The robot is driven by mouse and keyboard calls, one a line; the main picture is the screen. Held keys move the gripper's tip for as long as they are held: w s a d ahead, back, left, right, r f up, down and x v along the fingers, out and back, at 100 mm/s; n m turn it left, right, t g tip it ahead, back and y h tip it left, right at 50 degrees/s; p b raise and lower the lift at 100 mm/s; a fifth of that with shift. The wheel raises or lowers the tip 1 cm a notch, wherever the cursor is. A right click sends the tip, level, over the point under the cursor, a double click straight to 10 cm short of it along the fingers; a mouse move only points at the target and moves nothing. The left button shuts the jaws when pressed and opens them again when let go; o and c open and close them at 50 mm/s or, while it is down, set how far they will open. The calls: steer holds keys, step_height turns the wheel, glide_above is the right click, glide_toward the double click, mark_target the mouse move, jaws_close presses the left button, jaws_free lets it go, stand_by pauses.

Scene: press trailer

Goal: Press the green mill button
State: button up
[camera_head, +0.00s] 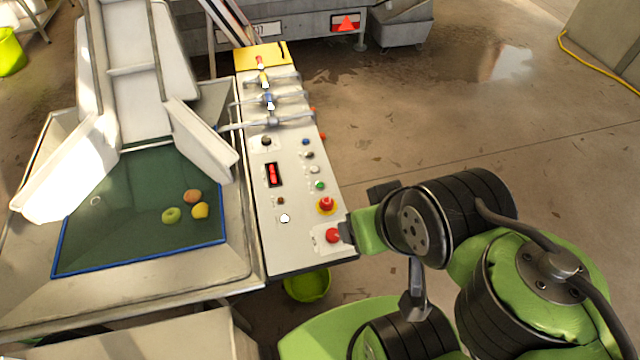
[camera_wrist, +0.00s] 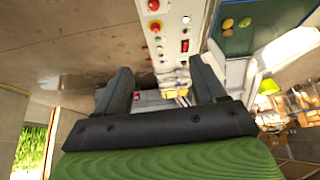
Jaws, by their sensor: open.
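A small green button (camera_head: 320,185) sits on the right side of the pale control panel (camera_head: 300,240), below a white button (camera_head: 315,169) and above a red emergency stop (camera_head: 326,205) on a yellow ring. In the wrist view the green button (camera_wrist: 158,42) shows small, ahead of the fingers and near the top. My gripper (camera_wrist: 162,80) is open and empty, its two dark fingers apart and touching nothing visible. In the head view my arm's end is beside the panel's lower right corner; the fingers are not clearly seen there.
Another red button (camera_head: 333,235) is at the panel's lower right corner. Levers (camera_head: 275,122) cross the panel's far end. A green-floored tray (camera_head: 140,235) with several fruits lies to the left. A green bucket (camera_head: 307,285) is below the panel. Open floor lies to the right.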

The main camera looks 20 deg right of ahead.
jaws_close()
stand_by(1.4)
